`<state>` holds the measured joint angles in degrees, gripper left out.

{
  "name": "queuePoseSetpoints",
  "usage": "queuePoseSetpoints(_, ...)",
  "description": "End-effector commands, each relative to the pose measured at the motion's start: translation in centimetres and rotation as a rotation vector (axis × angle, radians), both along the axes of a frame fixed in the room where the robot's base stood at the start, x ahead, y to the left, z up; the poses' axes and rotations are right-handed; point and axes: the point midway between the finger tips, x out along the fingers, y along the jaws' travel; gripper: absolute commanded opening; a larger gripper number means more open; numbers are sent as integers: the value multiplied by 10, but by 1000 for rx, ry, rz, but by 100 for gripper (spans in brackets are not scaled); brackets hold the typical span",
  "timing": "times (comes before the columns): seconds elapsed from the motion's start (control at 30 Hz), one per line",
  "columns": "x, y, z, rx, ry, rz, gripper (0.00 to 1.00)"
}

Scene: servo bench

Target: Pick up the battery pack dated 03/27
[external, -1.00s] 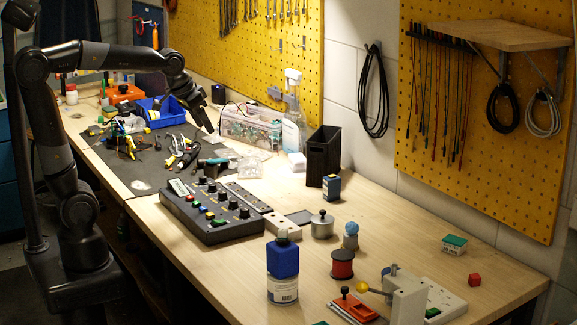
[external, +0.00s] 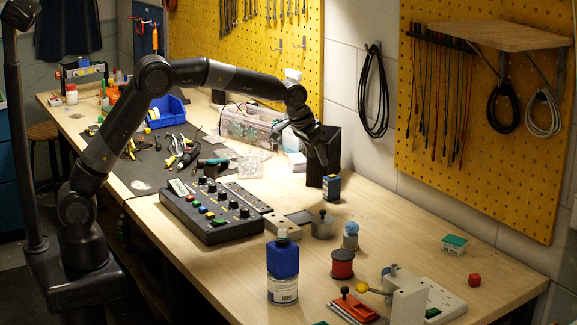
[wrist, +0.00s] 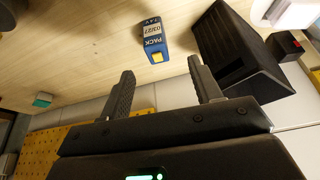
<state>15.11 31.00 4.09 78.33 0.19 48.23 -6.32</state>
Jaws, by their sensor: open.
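The battery pack (external: 331,188) is a small blue block standing on the bench in front of the black bin in the external view. In the wrist view the pack (wrist: 154,42) shows a white label reading PACK and 03/27, and a yellow patch. My gripper (external: 320,157) hangs above the pack, beside and in front of the bin. In the wrist view my gripper (wrist: 160,76) is open with nothing between its fingers. The pack lies ahead of the gap between the fingertips, apart from both.
The black bin (wrist: 232,45) stands close beside the pack. A black block with a red patch (wrist: 284,45) is beyond it. Bench to the right is mostly clear.

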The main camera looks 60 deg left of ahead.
Motion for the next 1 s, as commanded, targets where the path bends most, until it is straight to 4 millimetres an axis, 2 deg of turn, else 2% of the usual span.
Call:
queuePoseSetpoints(0.27, 14, -7, -22, 4, 4, -3, 58)
queuePoseSetpoints(0.5, 28, -8, -55, 4, 3, -3, 58)
queuePoseSetpoints(0.73, 35, -10, -72, 4, 4, -3, 58)
queuePoseSetpoints(1.0, 50, -13, -107, 3, 4, -2, 58)
